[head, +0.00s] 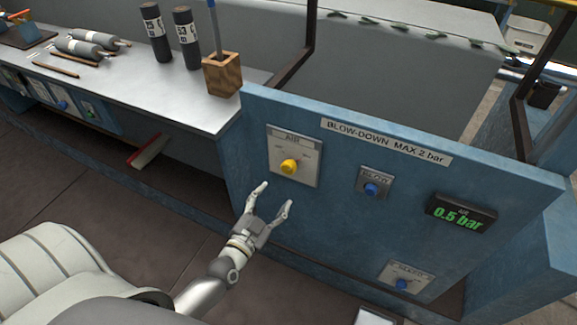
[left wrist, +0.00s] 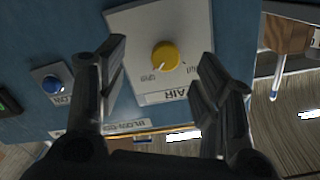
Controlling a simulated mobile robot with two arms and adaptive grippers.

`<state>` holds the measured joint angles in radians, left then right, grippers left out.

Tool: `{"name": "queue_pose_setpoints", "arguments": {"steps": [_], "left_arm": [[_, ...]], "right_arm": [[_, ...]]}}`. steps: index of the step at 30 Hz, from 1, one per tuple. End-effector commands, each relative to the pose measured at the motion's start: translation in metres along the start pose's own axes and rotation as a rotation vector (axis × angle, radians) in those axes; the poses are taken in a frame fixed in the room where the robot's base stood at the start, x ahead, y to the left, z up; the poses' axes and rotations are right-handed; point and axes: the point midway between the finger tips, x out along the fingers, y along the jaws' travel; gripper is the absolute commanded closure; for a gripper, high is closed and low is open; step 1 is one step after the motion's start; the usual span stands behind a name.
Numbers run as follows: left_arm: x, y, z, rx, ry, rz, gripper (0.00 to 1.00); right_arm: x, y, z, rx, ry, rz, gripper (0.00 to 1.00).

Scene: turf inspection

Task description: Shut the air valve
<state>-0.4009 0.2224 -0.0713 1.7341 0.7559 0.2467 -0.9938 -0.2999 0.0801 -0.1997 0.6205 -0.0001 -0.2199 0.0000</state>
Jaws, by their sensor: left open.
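The air valve is a yellow knob (head: 290,167) on a pale plate labelled AIR (head: 308,158), set in the blue panel (head: 330,220). In the left wrist view the yellow knob (left wrist: 165,57) shows upside down with a white pointer line, ahead of my fingers. My left gripper (head: 275,195) is open and empty, just below and left of the plate in the head view. In the left wrist view its fingers (left wrist: 160,80) stand apart on both sides of the knob, not touching it. My right gripper is in neither view.
A blue BLOW knob (head: 371,189) sits right of the air plate, with a 0.5 bar display (head: 461,214) farther right. Another blue knob (head: 402,284) is low on the panel. A wooden holder (head: 222,74) stands on the grey bench at the left.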

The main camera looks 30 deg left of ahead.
Motion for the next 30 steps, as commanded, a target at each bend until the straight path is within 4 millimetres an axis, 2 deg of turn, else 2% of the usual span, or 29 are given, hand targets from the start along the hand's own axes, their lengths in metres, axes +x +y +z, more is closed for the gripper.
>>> {"name": "queue_pose_setpoints", "arguments": {"steps": [1,5,8,21,25,30], "left_arm": [[0.001,-0.006,-0.010,0.005,0.020,-0.014,0.40],[0.005,-0.012,-0.020,0.011,0.040,-0.031,0.40],[0.014,-0.013,-0.021,0.011,0.041,-0.031,0.40],[0.088,-0.014,-0.023,0.009,0.039,-0.030,0.40],[0.101,-0.014,-0.023,0.010,0.039,-0.029,0.40],[0.109,-0.014,-0.023,0.009,0.038,-0.028,0.40]], "right_arm": [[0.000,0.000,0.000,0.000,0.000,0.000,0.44],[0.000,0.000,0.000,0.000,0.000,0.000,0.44],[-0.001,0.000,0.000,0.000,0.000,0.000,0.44],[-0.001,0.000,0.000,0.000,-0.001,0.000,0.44],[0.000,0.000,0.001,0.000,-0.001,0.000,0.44],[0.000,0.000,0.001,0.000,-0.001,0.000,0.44]]}}
